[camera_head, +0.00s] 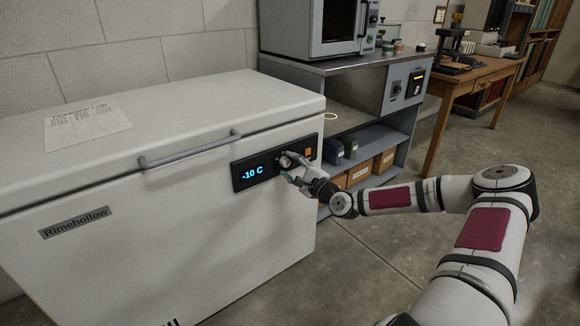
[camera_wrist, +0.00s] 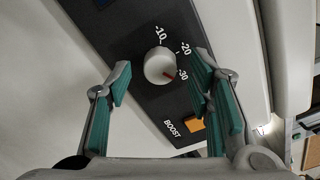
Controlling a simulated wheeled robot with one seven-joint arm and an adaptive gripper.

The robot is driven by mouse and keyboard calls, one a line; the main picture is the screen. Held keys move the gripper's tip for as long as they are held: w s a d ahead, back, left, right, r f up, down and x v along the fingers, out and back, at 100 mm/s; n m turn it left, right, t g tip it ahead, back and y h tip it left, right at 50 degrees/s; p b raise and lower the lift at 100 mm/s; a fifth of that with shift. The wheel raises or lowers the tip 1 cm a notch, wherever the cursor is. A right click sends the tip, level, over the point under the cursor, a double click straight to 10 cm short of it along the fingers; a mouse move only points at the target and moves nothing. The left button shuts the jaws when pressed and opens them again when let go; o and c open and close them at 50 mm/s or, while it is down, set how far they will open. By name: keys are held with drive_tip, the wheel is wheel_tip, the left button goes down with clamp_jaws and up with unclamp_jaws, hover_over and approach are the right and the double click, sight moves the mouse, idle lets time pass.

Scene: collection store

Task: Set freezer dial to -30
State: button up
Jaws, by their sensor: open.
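The white chest freezer (camera_head: 200,225) has a black control panel (camera_head: 240,180) on its front. Its display (camera_head: 253,173) reads -10 C. The round grey dial (camera_wrist: 159,64) shows clearly in the wrist view, with marks -10, -20 and -30 around its upper and right side. Its red pointer is at the lower right, close to the -30 mark. My gripper (camera_wrist: 163,72) is open, with one teal-padded finger on each side of the dial and visible gaps to it. In the head view my gripper (camera_head: 291,172) is at the panel and partly covers the dial.
An orange button (camera_wrist: 193,122) labelled BOOST sits beside the dial, close to my right finger. A grey bench (camera_head: 345,68) with shelves and boxes stands right of the freezer. The floor in front is clear.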

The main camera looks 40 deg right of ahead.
drive_tip(key=s, duration=1.1)
drive_tip(key=shift+s+d, duration=0.15)
